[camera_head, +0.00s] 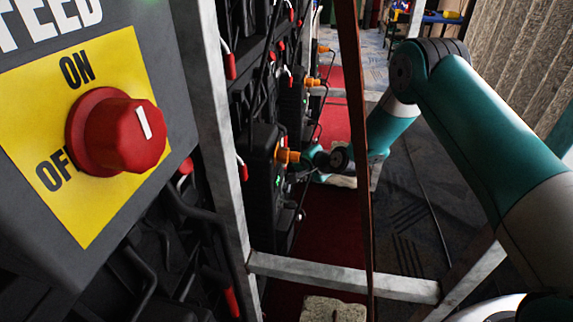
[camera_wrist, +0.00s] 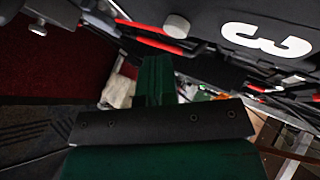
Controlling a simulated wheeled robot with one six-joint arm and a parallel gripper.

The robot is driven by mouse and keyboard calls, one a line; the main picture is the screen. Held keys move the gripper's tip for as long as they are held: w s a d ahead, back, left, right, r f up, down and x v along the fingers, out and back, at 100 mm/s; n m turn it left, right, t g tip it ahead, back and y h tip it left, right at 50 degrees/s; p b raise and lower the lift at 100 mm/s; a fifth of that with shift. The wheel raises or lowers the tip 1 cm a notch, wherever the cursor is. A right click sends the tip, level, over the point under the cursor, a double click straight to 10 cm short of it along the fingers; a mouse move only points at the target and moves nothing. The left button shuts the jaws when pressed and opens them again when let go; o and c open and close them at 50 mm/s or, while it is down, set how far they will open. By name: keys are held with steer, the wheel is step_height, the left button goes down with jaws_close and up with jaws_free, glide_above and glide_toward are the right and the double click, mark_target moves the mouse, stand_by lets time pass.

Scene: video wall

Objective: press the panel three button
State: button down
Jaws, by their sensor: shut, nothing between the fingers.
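In the wrist view a dark panel with a large white 3 (camera_wrist: 266,40) fills the upper right. A pale round button (camera_wrist: 177,26) sticks out of this panel, left of the number. My gripper (camera_wrist: 155,70) has its dark green fingers together and empty. Its tips show just below and left of the button, with a gap in the picture; I cannot tell the depth between them. In the head view my arm reaches down the aisle to the back of the panels, where the wrist ends beside a black box with an orange connector. The fingers are hard to make out there.
A yellow plate with a red ON/OFF knob (camera_head: 117,132) stands close at the left in the head view. A thin brown upright post (camera_head: 357,130) and a pale metal crossbar (camera_head: 340,276) frame the aisle. Red-and-black cables (camera_wrist: 150,38) run near the fingertips.

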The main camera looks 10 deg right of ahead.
steer(key=shift+w+a, duration=0.15)
steer(key=shift+a, duration=0.2)
steer(key=shift+w+a, duration=0.2)
steer(key=shift+a, duration=0.25)
stand_by(0.7)
steer(key=shift+d, duration=0.15)
steer(key=shift+s+d, duration=0.35)
steer(key=shift+d, duration=0.3)
steer(key=d, duration=0.1)
steer(key=s+d, duration=0.1)
steer(key=d, duration=0.1)
steer(key=s+d, duration=0.1)
steer(key=shift+d, duration=0.35)
stand_by(0.9)
